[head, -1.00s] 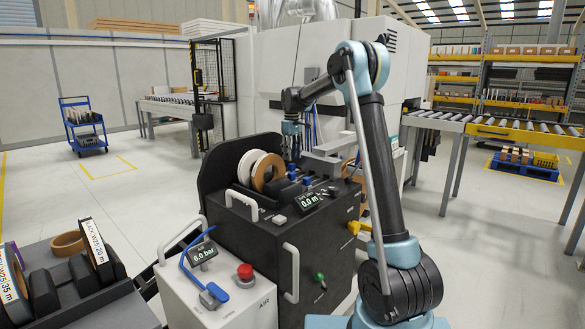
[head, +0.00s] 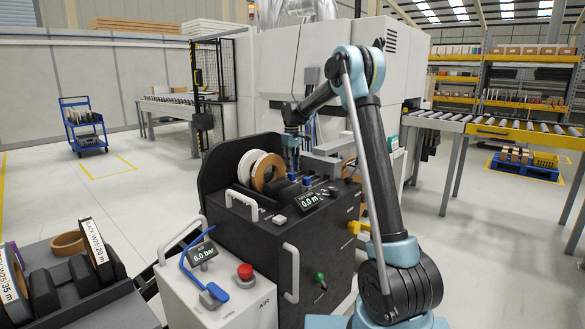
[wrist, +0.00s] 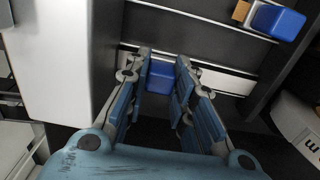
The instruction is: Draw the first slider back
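A blue slider block (wrist: 160,77) sits on a pale rail with a dark slot in the wrist view. My gripper (wrist: 163,82) straddles it, one finger on each side. The left finger is very close to the block, and a narrow gap seems to show at the right finger; contact is hard to tell. A second blue slider block (wrist: 277,21) with a tan piece beside it lies at the upper right. In the head view my gripper (head: 291,157) points down at the back of the black banding unit (head: 245,232), its fingertips partly hidden behind the unit's parts.
White and tan tape rolls (head: 257,170) stand left of my gripper on the unit. A pale housing (wrist: 62,55) stands close on the left in the wrist view. A display reading 0.0 m (head: 309,200) and an air box (head: 215,290) are in front.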

